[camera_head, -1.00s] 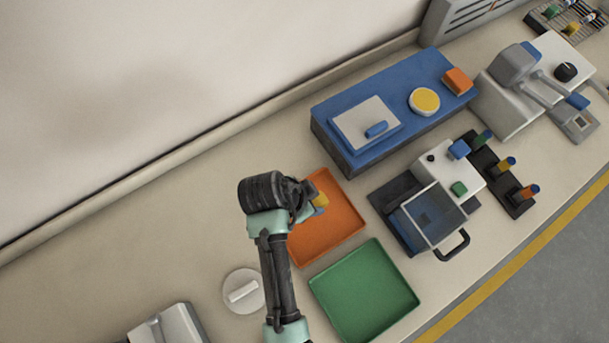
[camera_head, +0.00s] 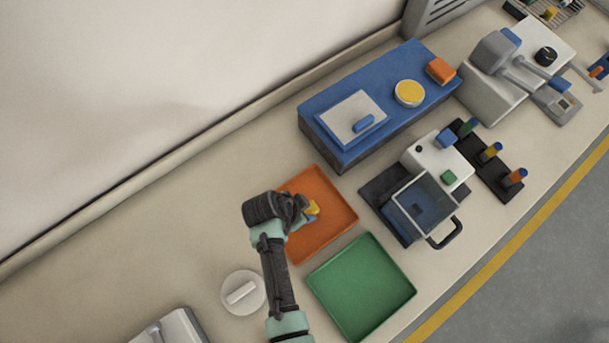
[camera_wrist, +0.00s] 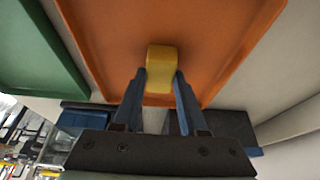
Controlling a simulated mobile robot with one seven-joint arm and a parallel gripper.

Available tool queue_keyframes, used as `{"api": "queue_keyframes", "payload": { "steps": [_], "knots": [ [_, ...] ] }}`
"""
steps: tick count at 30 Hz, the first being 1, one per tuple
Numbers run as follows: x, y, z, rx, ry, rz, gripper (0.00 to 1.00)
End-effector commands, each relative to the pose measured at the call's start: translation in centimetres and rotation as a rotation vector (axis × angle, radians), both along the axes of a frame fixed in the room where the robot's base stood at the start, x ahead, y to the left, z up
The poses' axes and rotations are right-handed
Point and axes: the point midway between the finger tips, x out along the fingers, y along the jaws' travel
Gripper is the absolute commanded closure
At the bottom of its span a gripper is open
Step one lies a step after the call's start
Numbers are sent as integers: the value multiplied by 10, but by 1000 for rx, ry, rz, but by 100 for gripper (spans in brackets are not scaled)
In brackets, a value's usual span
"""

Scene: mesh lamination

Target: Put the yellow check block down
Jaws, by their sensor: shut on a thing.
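The yellow check block (camera_head: 313,208) is at my gripper's end, over the orange tray (camera_head: 333,193). In the wrist view the yellow block (camera_wrist: 160,68) sits between the two blue fingertips of my gripper (camera_wrist: 160,82), with the orange tray floor (camera_wrist: 205,40) behind it. My gripper (camera_head: 308,213) is shut on the block. I cannot tell whether the block touches the tray floor. My own wrist hides the left part of the tray in the head view.
A green tray (camera_head: 362,285) lies just in front of the orange tray. A blue platform (camera_head: 375,100) stands behind. A hinged-frame device (camera_head: 418,205) is to the right. A white round piece (camera_head: 242,292) lies left of my arm.

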Motion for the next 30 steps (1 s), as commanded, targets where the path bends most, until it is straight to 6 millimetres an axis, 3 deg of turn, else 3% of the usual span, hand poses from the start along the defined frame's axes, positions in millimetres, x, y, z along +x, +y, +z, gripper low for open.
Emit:
{"api": "queue_keyframes", "payload": {
  "steps": [3, 4, 8, 20, 30],
  "knots": [
    [0, 0, -4, 0, 0, 0, 100],
    [0, 0, -3, 0, 0, 0, 53],
    [0, 0, -2, -1, 1, 0, 30],
    [-1, 1, 3, 0, 0, 1, 28],
    [-12, 18, 53, 1, -4, 2, 28]
  ]
}}
